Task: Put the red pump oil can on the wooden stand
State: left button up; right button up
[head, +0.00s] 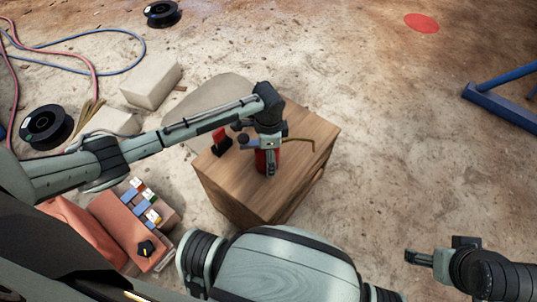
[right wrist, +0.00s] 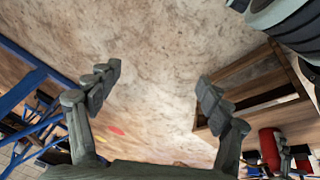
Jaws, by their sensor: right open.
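The red pump oil can (head: 262,161) is at the top of the wooden stand (head: 245,190) in the head view, its thin brass spout pointing right. My left gripper (head: 269,158) reaches down over the can, with a finger in front of it. Whether its fingers press on the can is hidden. In the right wrist view the red can (right wrist: 269,148) shows at the lower right, beside the stand's boards (right wrist: 250,82). My right gripper (head: 418,258) is off to the right of the stand; in its wrist view the fingers (right wrist: 155,90) are spread with nothing between them.
A small red and black object (head: 221,142) sits on the stand's left part. Pale blocks (head: 151,84), cable reels (head: 46,127) and hoses lie farther left. A blue frame (head: 503,108) stands right; floor between is clear.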

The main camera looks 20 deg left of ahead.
pick_arm(q)
jog(key=shift+r, duration=0.35)
notch_tip(320, 180, up, 11)
jog(key=shift+f+p, duration=0.2)
jog(key=shift+p, duration=0.85)
jog(key=shift+r, duration=0.5)
pick_arm(e)
jog(key=shift+g, duration=0.3)
jog(key=shift+a+x, duration=0.15)
jog(key=shift+x, duration=1.1)
jog(key=shift+a+x, duration=0.15)
jog(key=shift+x, duration=1.1)
jog(key=shift+s+f, duration=0.1)
jog(key=shift+s, duration=0.15)
